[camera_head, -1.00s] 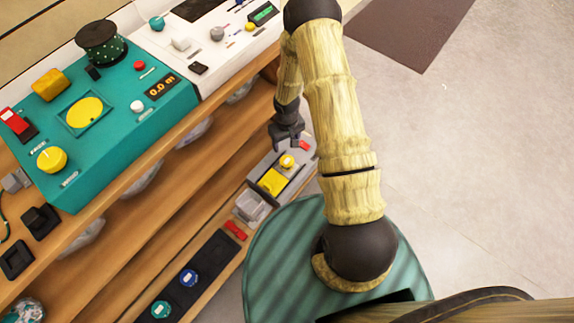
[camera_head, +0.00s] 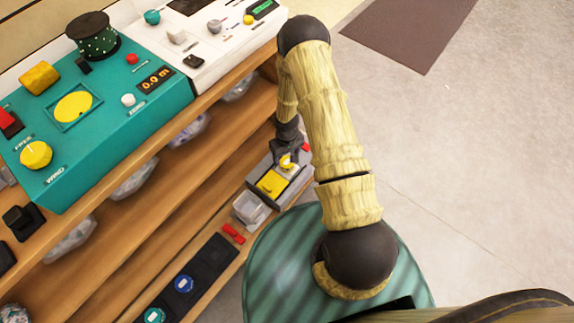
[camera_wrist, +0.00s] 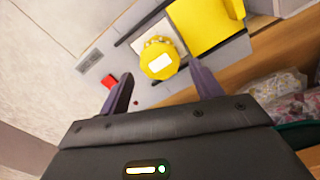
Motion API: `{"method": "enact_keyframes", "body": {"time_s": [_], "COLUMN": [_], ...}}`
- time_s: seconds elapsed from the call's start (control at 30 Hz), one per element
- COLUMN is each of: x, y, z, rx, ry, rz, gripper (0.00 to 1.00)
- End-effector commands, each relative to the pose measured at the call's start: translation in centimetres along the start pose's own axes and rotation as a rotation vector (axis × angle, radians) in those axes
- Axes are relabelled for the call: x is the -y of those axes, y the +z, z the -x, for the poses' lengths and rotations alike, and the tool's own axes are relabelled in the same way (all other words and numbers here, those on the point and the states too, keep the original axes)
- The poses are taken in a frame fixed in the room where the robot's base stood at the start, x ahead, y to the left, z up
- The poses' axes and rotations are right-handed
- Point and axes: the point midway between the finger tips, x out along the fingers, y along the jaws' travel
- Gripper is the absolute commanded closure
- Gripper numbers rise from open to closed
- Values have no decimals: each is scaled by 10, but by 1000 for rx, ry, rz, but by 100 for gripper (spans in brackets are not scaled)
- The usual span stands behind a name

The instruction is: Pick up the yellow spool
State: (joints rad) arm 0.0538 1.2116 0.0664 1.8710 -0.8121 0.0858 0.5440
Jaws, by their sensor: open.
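The yellow spool (camera_head: 287,162), round with a white label on top, sits on a grey unit (camera_head: 258,193) on the lower shelf. In the wrist view the yellow spool (camera_wrist: 158,62) lies just ahead of the gap between my fingers, with its label facing the camera. My gripper (camera_wrist: 161,74) is open, with one dark finger toward each side of the spool. I cannot tell whether either finger touches it. In the head view my gripper (camera_head: 288,146) is right over the spool and partly hides it.
A yellow plate (camera_head: 271,182) lies beside the spool on the grey unit. A red block (camera_wrist: 109,81) is close to the left finger. The wooden upper shelf (camera_head: 203,100) runs alongside.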

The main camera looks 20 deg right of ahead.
Motion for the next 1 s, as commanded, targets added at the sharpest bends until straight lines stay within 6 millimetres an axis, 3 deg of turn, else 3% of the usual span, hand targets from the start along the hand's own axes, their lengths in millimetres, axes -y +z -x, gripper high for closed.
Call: {"method": "enact_keyframes", "body": {"time_s": [0.33, 0.9, 0.93, 1.0], "x": [1, 1, 1, 1], "y": [1, 1, 1, 1], "z": [-47, -47, -47, -47], "rx": [1, 1, 1, 1], "ry": [0, 0, 0, 0], "rz": [2, 0, 0, 0], "gripper": [35, 35, 37, 51]}}
